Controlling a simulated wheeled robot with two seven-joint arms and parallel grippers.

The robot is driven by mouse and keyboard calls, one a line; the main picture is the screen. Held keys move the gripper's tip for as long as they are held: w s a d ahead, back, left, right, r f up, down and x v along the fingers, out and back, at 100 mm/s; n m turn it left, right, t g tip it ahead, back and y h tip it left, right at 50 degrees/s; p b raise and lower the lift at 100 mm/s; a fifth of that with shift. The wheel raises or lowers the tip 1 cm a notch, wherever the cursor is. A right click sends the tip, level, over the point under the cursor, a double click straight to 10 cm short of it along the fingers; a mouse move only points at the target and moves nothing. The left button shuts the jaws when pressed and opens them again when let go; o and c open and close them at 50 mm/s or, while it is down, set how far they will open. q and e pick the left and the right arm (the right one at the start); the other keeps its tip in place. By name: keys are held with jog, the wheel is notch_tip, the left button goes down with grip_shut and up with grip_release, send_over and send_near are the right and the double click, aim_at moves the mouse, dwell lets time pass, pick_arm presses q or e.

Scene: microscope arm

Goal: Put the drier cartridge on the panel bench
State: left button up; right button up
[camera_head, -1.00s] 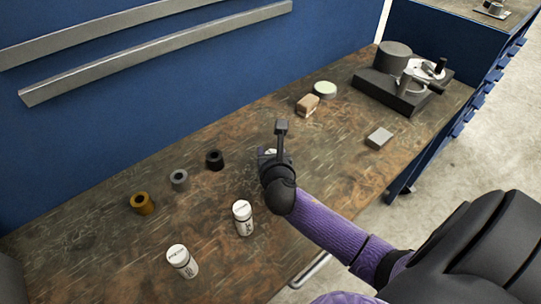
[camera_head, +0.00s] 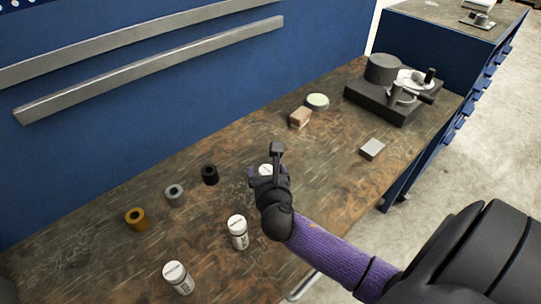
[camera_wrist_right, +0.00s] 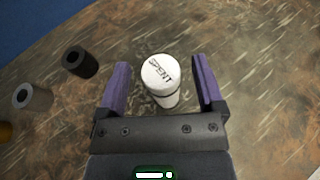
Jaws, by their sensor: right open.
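A white drier cartridge (camera_wrist_right: 158,74) with "SPENT" on its cap stands between the fingers of my right gripper (camera_wrist_right: 161,63) in the right wrist view. The gripper is open, with a gap on both sides of the cartridge. In the head view its white top (camera_head: 266,169) shows beside my right gripper (camera_head: 267,176), which hides the rest. Two similar white cartridges stand on the worn brown bench (camera_head: 90,245): one (camera_head: 237,232) close to my right arm, one (camera_head: 179,278) nearer the front. Their cap words are too small to read. My left gripper is not in view.
Black (camera_head: 209,174), grey (camera_head: 174,195) and brass (camera_head: 136,219) rings stand to the left. A tan block (camera_head: 300,117), pale round dish (camera_head: 317,101), grey block (camera_head: 372,149) and dark microscope-like device (camera_head: 383,92) are further back. A blue cabinet (camera_head: 440,50) stands beyond.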

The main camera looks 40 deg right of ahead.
jog(key=p+v, duration=0.2)
jog(key=v, duration=0.7)
jog(key=shift+s, duration=0.15)
jog(key=shift+r, duration=0.1)
dwell(0.8)
